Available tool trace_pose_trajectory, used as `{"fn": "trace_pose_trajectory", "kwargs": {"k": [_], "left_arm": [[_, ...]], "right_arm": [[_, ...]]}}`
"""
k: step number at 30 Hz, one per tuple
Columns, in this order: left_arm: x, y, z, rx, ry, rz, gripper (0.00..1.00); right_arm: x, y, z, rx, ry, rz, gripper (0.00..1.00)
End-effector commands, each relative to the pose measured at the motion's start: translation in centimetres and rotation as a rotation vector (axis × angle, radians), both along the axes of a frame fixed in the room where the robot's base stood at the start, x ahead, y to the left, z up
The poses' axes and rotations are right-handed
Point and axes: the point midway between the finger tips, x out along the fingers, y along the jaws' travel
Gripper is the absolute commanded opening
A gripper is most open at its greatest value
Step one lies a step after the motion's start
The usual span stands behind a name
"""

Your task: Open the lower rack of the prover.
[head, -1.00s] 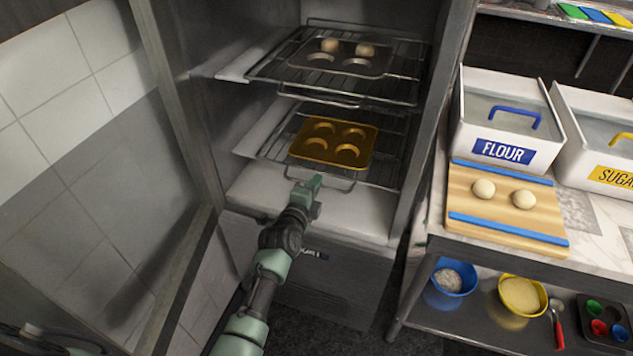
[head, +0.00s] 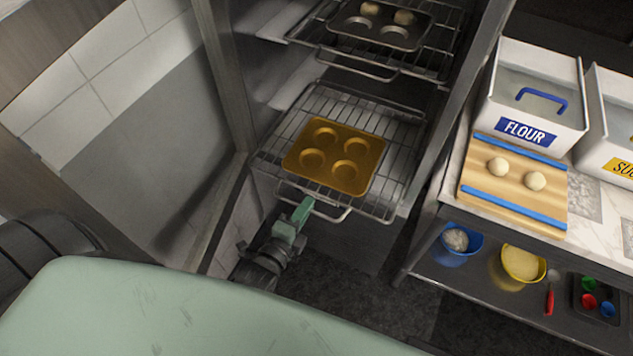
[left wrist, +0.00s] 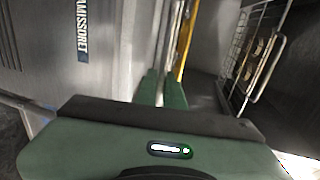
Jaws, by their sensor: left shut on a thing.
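The prover (head: 224,75) is an open steel cabinet with its door swung to the left. Its lower rack (head: 345,100) is a wire shelf that sticks out of the front and bears a golden tray (head: 364,178) with round wells. My left gripper (head: 299,212) is shut on the wire handle (head: 334,217) at the rack's front edge. In the left wrist view its green fingertips (left wrist: 161,90) close around the bar, with the tray's yellow edge (left wrist: 186,45) beyond. My right gripper is in neither view.
The upper rack (head: 345,63) stays inside with a dark tray (head: 372,35) holding dough balls. At the right, a counter bears a flour bin (head: 535,110) and a wooden board (head: 515,198). Dark floor (head: 340,295) lies clear below the rack.

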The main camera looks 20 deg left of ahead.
Motion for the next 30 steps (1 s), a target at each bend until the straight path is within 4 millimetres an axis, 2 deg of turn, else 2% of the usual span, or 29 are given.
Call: {"fn": "trace_pose_trajectory", "kwargs": {"k": [3, 9, 23, 24, 25, 26, 30], "left_arm": [[-1.9, 0.0, 0.0, -0.002, 0.006, 0.000, 0.00], [-3.5, 0.1, -0.1, -0.001, 0.004, 0.000, 0.00], [-3.8, 0.1, -0.1, -0.001, 0.002, 0.001, 0.00], [-3.8, 0.1, -0.1, -0.001, 0.002, 0.001, 0.17], [-3.8, 0.1, -0.1, -0.001, 0.002, 0.001, 0.26], [-3.8, 0.1, -0.1, -0.001, 0.002, 0.001, 0.30], [-3.8, 0.1, -0.1, -0.001, 0.001, 0.001, 0.30]], "right_arm": [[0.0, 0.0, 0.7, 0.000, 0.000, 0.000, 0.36], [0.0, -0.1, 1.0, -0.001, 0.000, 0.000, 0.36], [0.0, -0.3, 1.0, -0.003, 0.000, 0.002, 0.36], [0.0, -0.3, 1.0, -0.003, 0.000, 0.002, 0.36], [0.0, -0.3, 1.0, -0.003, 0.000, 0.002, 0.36], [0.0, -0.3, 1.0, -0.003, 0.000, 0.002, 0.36], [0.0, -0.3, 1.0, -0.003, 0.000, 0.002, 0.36]]}}
